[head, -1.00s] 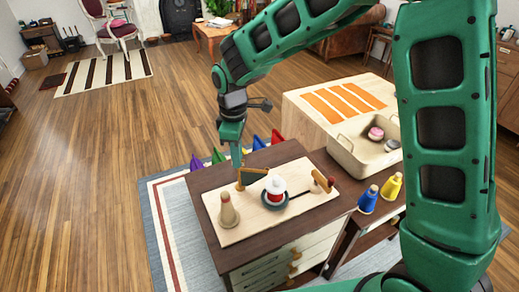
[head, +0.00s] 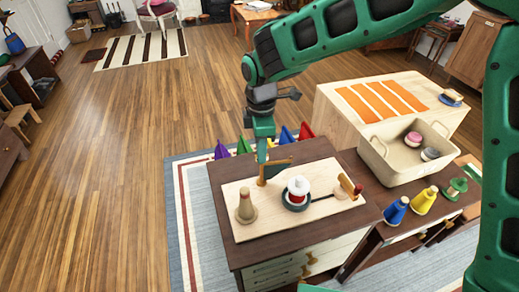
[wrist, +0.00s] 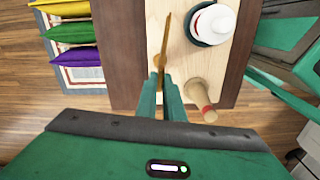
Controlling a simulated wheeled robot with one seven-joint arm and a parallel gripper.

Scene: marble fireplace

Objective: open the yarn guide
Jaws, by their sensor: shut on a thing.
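The yarn guide appears to be a thin wooden arm (head: 277,165) on a small post, standing at the back left of a pale board (head: 232,192). My gripper (head: 262,158) comes down from above at its post end. In the wrist view the guide (wrist: 165,38) is an upright-edged wooden strip running away from my fingertips (wrist: 160,76), which are shut on its near end. A white-topped spool (head: 298,186) on a dark round base stands just right of the guide. A wooden cone (head: 245,208) stands at the board's front left.
A wooden post with a red part (head: 350,187) stands at the board's right. Blue (head: 396,211) and yellow (head: 423,201) cones and a cream bin (head: 385,168) are farther right. Several coloured pointed cushions (head: 287,136) lie behind the cabinet.

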